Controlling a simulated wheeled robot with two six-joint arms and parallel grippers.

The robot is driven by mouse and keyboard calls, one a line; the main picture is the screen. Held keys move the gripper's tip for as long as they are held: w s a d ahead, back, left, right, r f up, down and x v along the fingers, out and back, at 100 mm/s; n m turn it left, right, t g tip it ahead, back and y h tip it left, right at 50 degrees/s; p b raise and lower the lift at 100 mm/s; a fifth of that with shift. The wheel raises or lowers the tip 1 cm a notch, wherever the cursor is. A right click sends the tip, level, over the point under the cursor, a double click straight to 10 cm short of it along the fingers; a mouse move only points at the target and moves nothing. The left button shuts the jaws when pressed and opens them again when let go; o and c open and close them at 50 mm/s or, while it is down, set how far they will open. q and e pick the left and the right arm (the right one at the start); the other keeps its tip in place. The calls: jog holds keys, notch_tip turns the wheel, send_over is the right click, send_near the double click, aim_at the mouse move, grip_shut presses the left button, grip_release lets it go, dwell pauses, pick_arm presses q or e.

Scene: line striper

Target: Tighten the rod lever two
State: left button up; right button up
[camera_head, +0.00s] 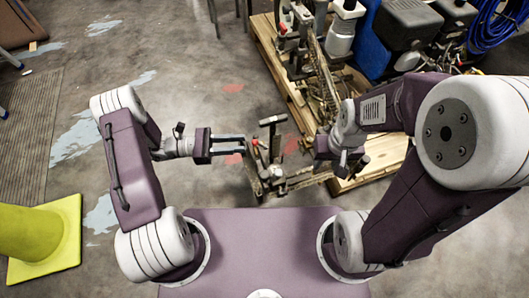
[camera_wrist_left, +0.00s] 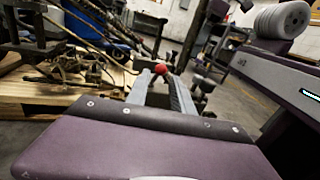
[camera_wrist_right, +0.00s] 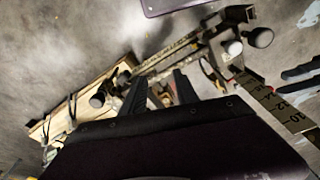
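The line striper's rod assembly (camera_head: 272,165) is in front of me, with a dark T-shaped handle and a small red-tipped lever (camera_head: 256,143). I cannot tell which lever is rod lever two. My left gripper (camera_head: 245,145) is open, its fingers pointing right at the red-tipped lever. In the left wrist view a red knob (camera_wrist_left: 160,69) shows at the fingertips; contact is unclear. My right gripper (camera_wrist_right: 160,80) is open in the right wrist view, its fingers reaching toward the metal bar (camera_wrist_right: 180,45). Dark round knobs (camera_wrist_right: 260,37) sit along that bar. In the head view its fingertips are hard to make out.
The striper's larger frame stands on a wooden pallet (camera_head: 290,85) at the back. A blue container and black equipment (camera_head: 405,25) are at the upper right. A yellow-green post base (camera_head: 60,235) stands at the left. A numbered ruler scale (camera_wrist_right: 270,105) shows right. Floor at the left is mostly clear.

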aim_at(257, 142)
pick_arm(q)
jog(key=d+b, duration=0.3)
jog(key=d, duration=0.5)
jog(key=shift+w, duration=0.1)
jog(key=shift+d+r, duration=0.1)
jog(key=shift+d, duration=0.4)
grip_shut()
dwell(0.8)
